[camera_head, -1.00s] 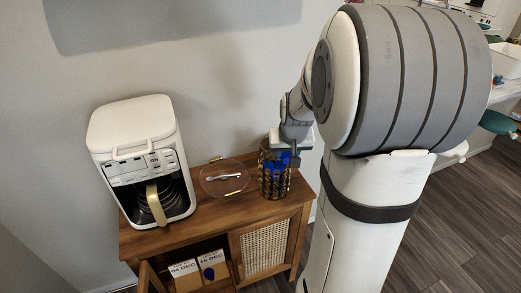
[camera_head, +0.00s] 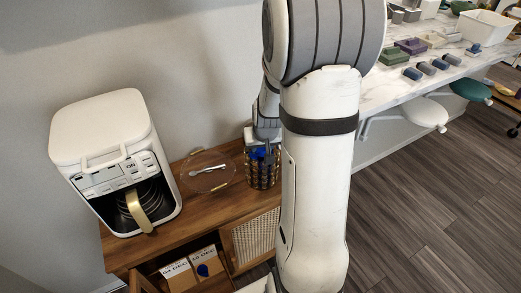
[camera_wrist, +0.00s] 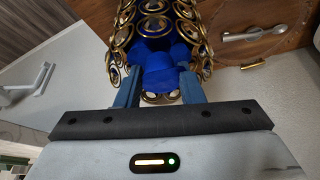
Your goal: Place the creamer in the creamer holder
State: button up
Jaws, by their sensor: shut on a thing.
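The creamer holder (camera_head: 262,176) is a dark basket with gold rings, standing on the wooden cabinet top to the right of the coffee maker. In the wrist view the holder (camera_wrist: 120,52) fills the top middle, with blue creamers (camera_wrist: 150,45) inside it. My gripper (camera_wrist: 161,88) is at the holder's opening, its two blue fingers shut on a blue creamer (camera_wrist: 162,72). The held creamer is at the holder's opening; I cannot tell whether it touches the creamers below. In the head view my gripper (camera_head: 266,146) is partly hidden by my arm.
A white coffee maker (camera_head: 110,165) stands at the left of the cabinet (camera_head: 190,215). A round glass tray (camera_head: 190,185) with a spoon lies between it and the holder. The lower compartment holds labelled boxes (camera_head: 192,272). A marble counter (camera_head: 385,90) with several items is at right.

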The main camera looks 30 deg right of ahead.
jog(key=shift+f, duration=0.6)
jog(key=shift+f, duration=0.1)
jog(key=o, duration=0.7)
jog(key=shift+r, duration=0.4)
jog(key=v, duration=1.1)
jog(key=s+a+r+n, duration=0.1)
jog(key=s+a, duration=0.3)
jog(key=s, duration=0.1)
jog(key=s+a+r+n+g, duration=0.1)
jog(key=s+a+r, duration=0.1)
jog(key=s+a, duration=0.2)
jog(key=s+a+r+n+y, duration=0.1)
jog(key=s+a, duration=0.4)
jog(key=shift+s+a+r, duration=0.1)
jog(key=shift+s+r, duration=0.2)
jog(key=shift+s, duration=0.05)
